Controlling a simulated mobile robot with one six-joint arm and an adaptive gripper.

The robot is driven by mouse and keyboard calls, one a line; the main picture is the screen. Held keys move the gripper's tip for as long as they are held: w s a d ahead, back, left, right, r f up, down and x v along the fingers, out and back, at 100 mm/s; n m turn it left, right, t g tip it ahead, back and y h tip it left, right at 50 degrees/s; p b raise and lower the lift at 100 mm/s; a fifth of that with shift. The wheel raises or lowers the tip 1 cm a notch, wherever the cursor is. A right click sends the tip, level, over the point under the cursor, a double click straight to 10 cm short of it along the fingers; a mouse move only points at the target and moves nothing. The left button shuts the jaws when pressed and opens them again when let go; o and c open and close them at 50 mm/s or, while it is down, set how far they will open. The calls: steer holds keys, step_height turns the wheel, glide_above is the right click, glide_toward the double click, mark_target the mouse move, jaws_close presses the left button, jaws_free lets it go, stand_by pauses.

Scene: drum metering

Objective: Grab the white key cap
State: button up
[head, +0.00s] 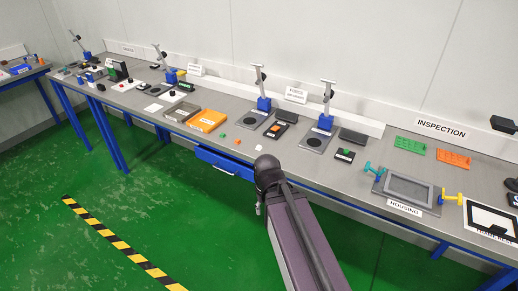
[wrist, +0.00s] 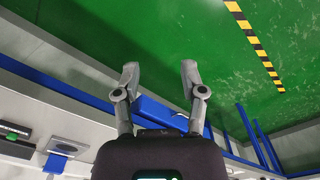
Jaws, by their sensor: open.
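A small white key cap (head: 258,148) lies near the front edge of the grey workbench (head: 300,165), just beyond the dark end of my arm in the head view. A small orange piece (head: 237,141) and a small green piece (head: 223,136) lie to its left. My gripper (wrist: 160,72) is open and empty in the wrist view, its two fingers spread over green floor and the blue bench frame. In the head view my gripper is mostly hidden by my arm. I cannot make out the white key cap in the wrist view.
A blue drawer (head: 226,164) hangs under the bench front. An orange tray (head: 207,121) stands left of the small pieces. Blue-based stands (head: 264,103) and black fixtures line the bench behind. A housing fixture (head: 408,190) lies at right. The green floor in front is clear.

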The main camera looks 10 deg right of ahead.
steer(key=shift+o, duration=0.2)
steer(key=w+d+f+m+t+h+b, duration=0.1)
steer(key=w+f+m+h+b, duration=0.1)
steer(key=w, duration=0.4)
steer(key=shift+w+d+f+h+b, duration=0.25)
steer(key=shift+d+h+b, duration=0.1)
steer(key=shift+b, duration=0.15)
steer(key=m+t+h+b, duration=0.7)
steer(key=t+b, duration=0.1)
steer(key=b, duration=0.1)
glide_toward(253, 157)
step_height(253, 157, up, 3)
steer(key=d, duration=0.1)
steer(key=shift+w+a+r+t, duration=0.1)
steer(key=shift+w+t, duration=0.1)
steer(key=shift+t, duration=0.1)
steer(key=shift+b+x, duration=1.45)
steer(key=shift+x, duration=2.9)
